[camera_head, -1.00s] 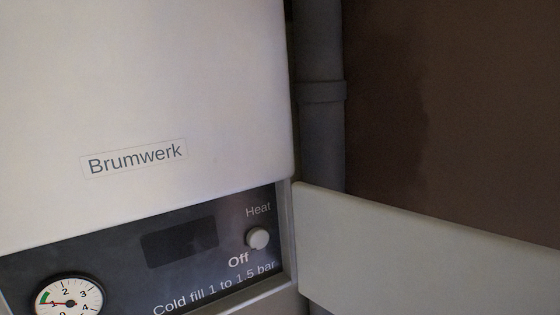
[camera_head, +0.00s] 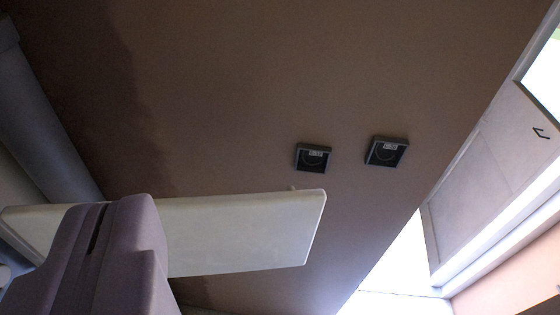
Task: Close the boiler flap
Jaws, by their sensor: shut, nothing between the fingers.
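The boiler flap (camera_head: 245,232) is a long pale panel. It stands open, sticking out from the left across the lower middle of the view, with its free end near the centre. My gripper (camera_head: 102,228) is a purple-grey shape at the lower left, its fingers shut with only a thin slit between them and nothing held. It covers part of the flap's left half. I cannot tell whether it touches the flap. The boiler's front, label and gauge are out of view or hidden at the far left.
A thick grey pipe (camera_head: 45,125) runs down the wall at the left. Two small dark square boxes (camera_head: 314,158) (camera_head: 387,151) are on the brown wall (camera_head: 260,80). A pale panelled surface (camera_head: 490,150) and a bright area are at the right. The space around the flap's free end looks clear.

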